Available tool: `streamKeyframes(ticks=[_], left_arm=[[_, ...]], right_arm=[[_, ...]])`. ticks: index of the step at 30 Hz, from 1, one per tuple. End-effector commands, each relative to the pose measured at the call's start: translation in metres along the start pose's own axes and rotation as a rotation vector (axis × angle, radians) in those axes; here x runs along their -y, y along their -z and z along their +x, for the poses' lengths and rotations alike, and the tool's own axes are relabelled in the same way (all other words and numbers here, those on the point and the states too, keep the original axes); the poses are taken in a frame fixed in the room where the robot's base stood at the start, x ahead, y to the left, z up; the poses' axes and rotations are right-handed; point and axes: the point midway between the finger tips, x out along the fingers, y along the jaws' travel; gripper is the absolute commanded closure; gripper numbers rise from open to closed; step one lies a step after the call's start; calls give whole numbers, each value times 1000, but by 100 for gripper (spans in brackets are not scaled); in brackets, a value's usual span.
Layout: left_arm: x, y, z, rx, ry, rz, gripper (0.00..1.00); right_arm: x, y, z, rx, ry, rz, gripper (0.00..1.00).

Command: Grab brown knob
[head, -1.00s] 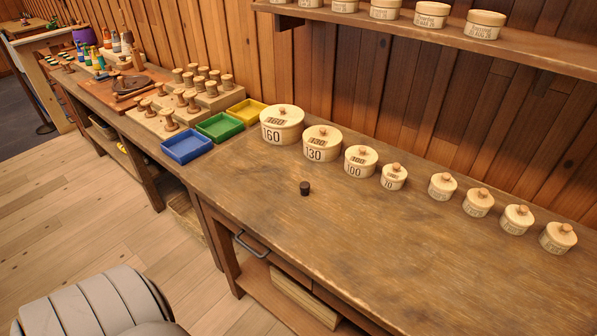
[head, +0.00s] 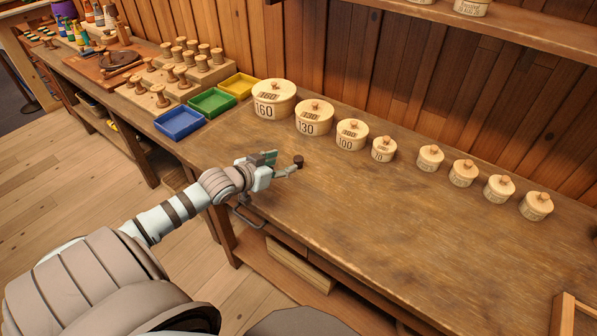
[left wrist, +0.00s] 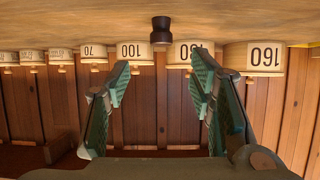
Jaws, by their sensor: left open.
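The small dark brown knob (head: 298,160) stands upright on the wooden bench (head: 400,230), in front of the row of lidded round boxes. My left gripper (head: 283,163) reaches in low over the bench from the left, with its fingertips close to the knob. In the left wrist view, which is upside down, the knob (left wrist: 161,30) shows beyond the fingertips, roughly midway between them. The left gripper (left wrist: 161,76) is open and empty, its green-padded fingers spread wide. Whether a finger touches the knob is not clear in the head view. My right gripper is not in view.
Several lidded boxes stand behind the knob, from the large 160 box (head: 273,100) to small ones at right. Blue (head: 180,123), green (head: 212,102) and yellow (head: 244,85) trays sit at left. A wooden frame (head: 572,315) lies front right. The bench middle is clear.

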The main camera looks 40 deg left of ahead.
Motion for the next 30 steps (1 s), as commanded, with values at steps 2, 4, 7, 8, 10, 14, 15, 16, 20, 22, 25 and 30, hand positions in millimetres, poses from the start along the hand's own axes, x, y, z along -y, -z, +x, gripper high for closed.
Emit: streamKeyframes(ticks=[2, 4, 7, 8, 10, 14, 15, 16, 20, 22, 25, 30], left_arm=[[0, -5, 20, -4, 0, -6, 51], [0, -3, 29, -2, -1, -3, 51], [0, -3, 41, -1, -2, -2, 51], [0, -3, 47, -2, -2, -3, 51], [2, -6, 61, -2, -2, -5, 51], [2, -5, 81, 0, -2, -3, 51], [2, -4, 83, 0, -2, 0, 51], [2, -4, 84, 0, -2, 1, 51], [2, -3, 83, 1, -2, 2, 51], [2, -3, 83, 1, -2, 2, 59], [2, -3, 82, 2, -2, 2, 75], [2, -3, 82, 2, -2, 2, 89]], right_arm=[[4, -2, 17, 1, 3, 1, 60], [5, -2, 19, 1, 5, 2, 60], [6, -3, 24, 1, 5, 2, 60], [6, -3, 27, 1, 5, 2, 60], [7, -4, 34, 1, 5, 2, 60], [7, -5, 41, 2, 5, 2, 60], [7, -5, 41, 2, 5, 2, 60], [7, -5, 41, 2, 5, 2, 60], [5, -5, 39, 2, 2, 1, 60], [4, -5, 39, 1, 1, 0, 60], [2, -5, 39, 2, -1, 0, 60], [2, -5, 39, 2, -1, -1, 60]])
